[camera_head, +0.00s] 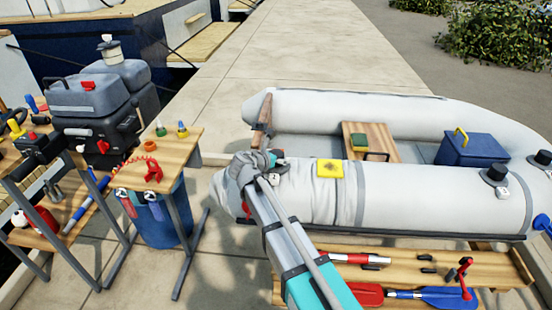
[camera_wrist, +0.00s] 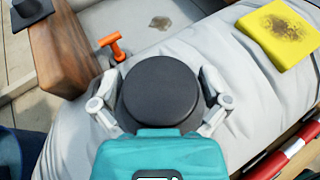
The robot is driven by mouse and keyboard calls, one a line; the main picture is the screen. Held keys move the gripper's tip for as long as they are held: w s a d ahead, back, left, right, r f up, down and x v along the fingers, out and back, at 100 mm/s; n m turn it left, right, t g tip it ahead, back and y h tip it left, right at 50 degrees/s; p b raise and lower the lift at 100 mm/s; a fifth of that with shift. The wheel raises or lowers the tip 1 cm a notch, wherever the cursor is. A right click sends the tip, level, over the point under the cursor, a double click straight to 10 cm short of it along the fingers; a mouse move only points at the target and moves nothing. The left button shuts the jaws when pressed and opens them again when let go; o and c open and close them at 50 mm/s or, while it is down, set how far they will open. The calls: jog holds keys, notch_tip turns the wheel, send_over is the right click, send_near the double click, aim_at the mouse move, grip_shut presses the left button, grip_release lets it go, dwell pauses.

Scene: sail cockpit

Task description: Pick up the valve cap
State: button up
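A round dark grey cap (camera_wrist: 160,90), which looks like the valve cap, fills the middle of the wrist view. My gripper (camera_wrist: 162,80) has one finger on its left side and one on its right. The fingers lie close against its rim, but I cannot tell whether they grip it. What is under the cap is hidden. In the head view my gripper (camera_head: 258,162) is over the left end of the dinghy's near tube (camera_head: 420,200), and the cap cannot be made out there. Two black caps (camera_head: 497,172) (camera_head: 543,158) sit farther right on the tube.
A yellow sponge (camera_head: 330,169) lies on the tube right of my gripper. A wooden piece (camera_wrist: 58,45) and an orange-handled item (camera_wrist: 112,46) are close by at upper left. A bench with paddles (camera_head: 440,294) stands in front. A small wooden table (camera_head: 165,165) is at left.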

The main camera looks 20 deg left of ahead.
aim_at(278, 152)
jog(key=c, duration=0.7)
jog(key=shift+r, duration=0.15)
notch_tip(278, 152, up, 3)
jog(key=p, duration=0.3)
jog(key=s+d+r+p, duration=0.1)
jog(key=s+r+p, duration=0.2)
jog(key=s, duration=0.1)
jog(key=s+d+r+p, duration=0.2)
jog(key=s+r+p, duration=0.1)
jog(key=s, duration=0.2)
jog(key=s+d+r+p, duration=0.1)
jog(key=s+r+p, duration=0.2)
jog(key=s+p, duration=0.1)
jog(key=shift+s+d+r, duration=0.15)
jog(key=shift+r, duration=0.25)
